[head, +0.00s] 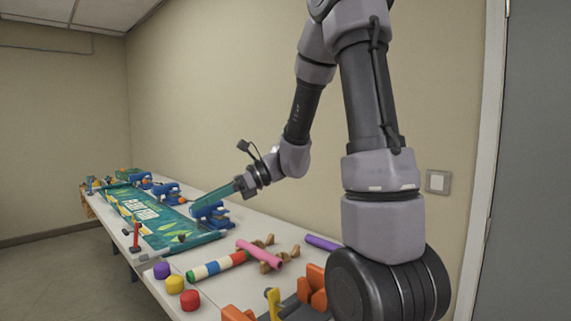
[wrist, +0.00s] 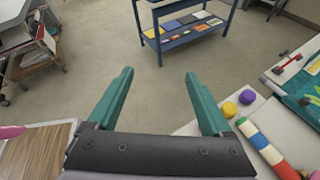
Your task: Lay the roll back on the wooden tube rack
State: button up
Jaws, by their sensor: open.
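A striped roll (head: 218,265) in green, white, blue and red lies on the table; it also shows in the wrist view (wrist: 258,139). A pink roll (head: 256,251) lies beside it, among brown wooden cradle pieces (head: 282,257) that look like the tube rack. A purple roll (head: 322,243) lies further right, partly hidden by my arm. I cannot tell which roll is meant. My gripper (head: 197,209) is above the table near a blue device, apart from the rolls. In the wrist view its teal fingers (wrist: 159,73) are spread, with nothing between them.
Purple, yellow and red round pieces (head: 175,284) stand at the table's front edge. A green printed banner (head: 145,215) and several blue devices (head: 165,190) fill the far end. Orange blocks (head: 311,285) are near my base. A blue shelf cart (wrist: 185,27) stands across the floor.

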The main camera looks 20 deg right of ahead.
jog(key=s+d+r+n+t+h, duration=0.3)
jog(key=s+d+r+n+h, duration=0.2)
jog(key=s+d+n, duration=0.1)
jog(key=s+d+r+n+t+h, duration=0.2)
jog(key=s+d+r+n+h, duration=0.2)
jog(key=d+n, duration=0.5)
jog(key=shift+s+r+n+t+h, duration=0.35)
jog(key=shift+s+n+t+h, duration=0.05)
jog(key=shift+s+n+h, duration=0.8)
